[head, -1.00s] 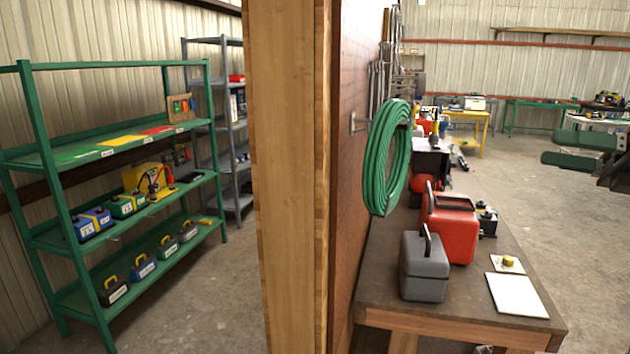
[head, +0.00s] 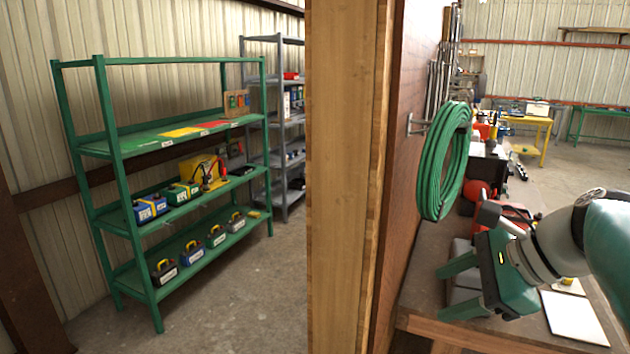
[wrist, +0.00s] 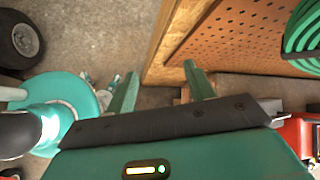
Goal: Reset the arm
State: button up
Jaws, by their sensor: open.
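My gripper (head: 450,288) is at the right of the head view, in front of the workbench and partly covering a grey toolbox. Its two green fingers are spread apart with nothing between them. In the wrist view my gripper (wrist: 160,92) is also open and empty, its fingers pointing toward the pegboard's wooden edge and the concrete floor. My arm comes in from the right edge of the head view.
A wooden post (head: 345,180) divides the head view. Left of it stands a green shelf rack (head: 105,150) with batteries. Right are a coiled green hose (head: 440,160) and a workbench (head: 425,300) bearing a white sheet (head: 575,318). Floor between rack and post is clear.

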jog(key=s+a+f+n+h, duration=0.2)
jog(key=f+n, duration=0.4)
jog(key=n, duration=0.3)
jog(key=s+a+f+n+h, duration=0.3)
jog(key=s+f+n+h, duration=0.2)
jog(key=n, duration=0.5)
notch_tip(320, 180, down, 3)
jog(key=shift+s+r+n, duration=0.2)
jog(key=shift+s+n, duration=0.1)
jog(key=shift+s, duration=0.55)
